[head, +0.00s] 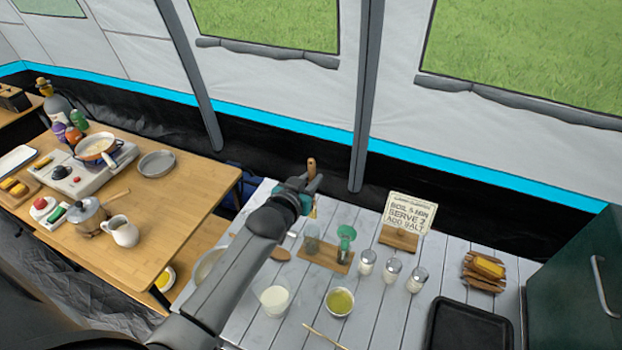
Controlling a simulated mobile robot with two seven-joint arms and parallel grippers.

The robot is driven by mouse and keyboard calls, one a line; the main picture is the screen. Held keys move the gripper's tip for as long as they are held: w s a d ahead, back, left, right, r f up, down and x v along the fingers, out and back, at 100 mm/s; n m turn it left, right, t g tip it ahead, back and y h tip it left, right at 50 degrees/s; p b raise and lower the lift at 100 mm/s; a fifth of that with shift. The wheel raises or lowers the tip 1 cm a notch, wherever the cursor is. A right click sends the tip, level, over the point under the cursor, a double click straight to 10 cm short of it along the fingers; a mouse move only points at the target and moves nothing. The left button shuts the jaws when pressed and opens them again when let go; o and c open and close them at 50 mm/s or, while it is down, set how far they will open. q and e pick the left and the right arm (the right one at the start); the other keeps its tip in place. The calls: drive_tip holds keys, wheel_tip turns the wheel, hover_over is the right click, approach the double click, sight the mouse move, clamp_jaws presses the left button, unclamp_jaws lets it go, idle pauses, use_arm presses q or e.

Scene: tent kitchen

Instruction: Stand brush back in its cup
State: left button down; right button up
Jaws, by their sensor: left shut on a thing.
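My left gripper (308,190) is shut on the brush, above the far part of the grey slatted table. The brush's wooden handle (311,168) sticks up above the jaws, and a small yellowish end shows below them. The brush looks roughly upright. A clear glass cup (312,240) stands on a wooden board (326,257), nearer to me and below the gripper in the picture. The brush is apart from the cup. My right gripper is not in view.
A green funnel-like item (346,238) stands on the same board, right of the cup. Several lidded jars (392,271), a sign (408,215), a glass of white liquid (275,298) and a bowl of yellow-green liquid (340,301) surround it. A black tray (470,325) lies front right.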

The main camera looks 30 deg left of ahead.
use_arm(q)
drive_tip(key=shift+f+b, duration=4.65)
drive_tip(key=shift+f, duration=1.15)
drive_tip(key=c, duration=0.7)
unclamp_jaws()
drive_tip(key=shift+s, duration=0.15)
drive_tip(key=p+v, duration=0.1)
drive_tip(key=v, duration=1.4)
drive_tip(key=shift+p, duration=0.4)
